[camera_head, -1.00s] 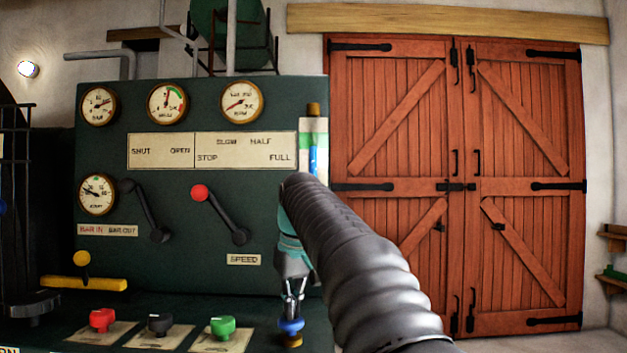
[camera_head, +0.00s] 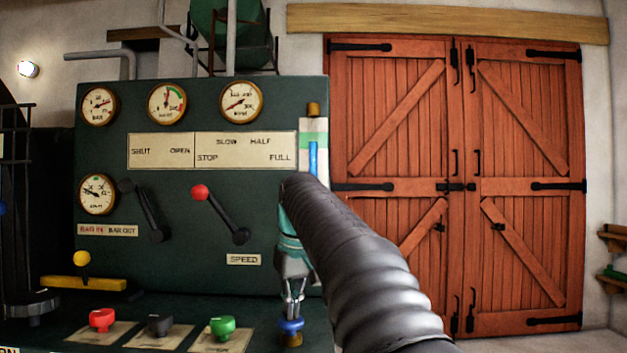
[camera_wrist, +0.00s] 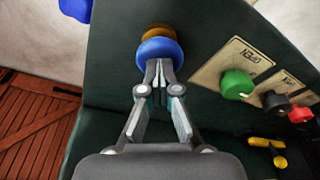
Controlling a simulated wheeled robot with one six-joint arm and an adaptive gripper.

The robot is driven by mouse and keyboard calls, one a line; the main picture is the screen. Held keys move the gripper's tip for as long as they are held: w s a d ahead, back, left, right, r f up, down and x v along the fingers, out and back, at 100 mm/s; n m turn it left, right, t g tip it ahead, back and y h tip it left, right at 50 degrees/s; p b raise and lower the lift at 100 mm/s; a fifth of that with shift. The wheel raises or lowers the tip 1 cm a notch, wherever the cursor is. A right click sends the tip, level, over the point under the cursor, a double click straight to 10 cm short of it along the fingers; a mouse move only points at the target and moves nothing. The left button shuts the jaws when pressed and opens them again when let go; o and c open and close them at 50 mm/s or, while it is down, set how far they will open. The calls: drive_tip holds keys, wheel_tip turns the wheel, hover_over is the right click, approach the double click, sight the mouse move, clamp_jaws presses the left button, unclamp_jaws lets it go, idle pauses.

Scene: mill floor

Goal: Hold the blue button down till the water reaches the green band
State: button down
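The blue button (camera_head: 291,326) sits on a brass base at the right end of the dark green panel's lower shelf. It also shows in the wrist view (camera_wrist: 160,52). My gripper (camera_head: 293,300) is above it, pointing down, with its fingertips (camera_wrist: 160,68) together and empty. The tips appear to touch the button's top. The water gauge (camera_head: 314,122) is a tube at the panel's right edge with a brass cap. Its blue water column (camera_head: 313,158) now tops out inside the lower part of the green band (camera_head: 305,139). My arm hides the gauge's lower part.
Green (camera_head: 222,327), black (camera_head: 160,325) and red (camera_head: 102,320) knobs stand left of the blue button. Two levers, one with a red knob (camera_head: 200,192), and several dials are on the panel face. Red wooden doors (camera_head: 400,130) stand behind at right.

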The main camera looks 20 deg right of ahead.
drive_tip(key=p+v, duration=0.2)
drive_tip(key=p, duration=0.1)
drive_tip(key=w+p+v, duration=0.1)
drive_tip(key=p+v, duration=0.2)
drive_tip(key=shift+a+r, duration=0.1)
drive_tip(key=shift+r, duration=0.05)
idle(0.3)
drive_tip(key=s+f+m+t, duration=0.1)
drive_tip(key=s+f, duration=0.2)
drive_tip(key=s, duration=0.5)
drive_tip(key=s+f+t, duration=0.1)
drive_tip(key=s+f, duration=0.3)
drive_tip(key=s, duration=0.5)
drive_tip(key=s+f+m+t, duration=0.1)
drive_tip(key=s+f, duration=1.2)
drive_tip(key=f, duration=0.1)
drive_tip(key=shift+s, duration=0.15)
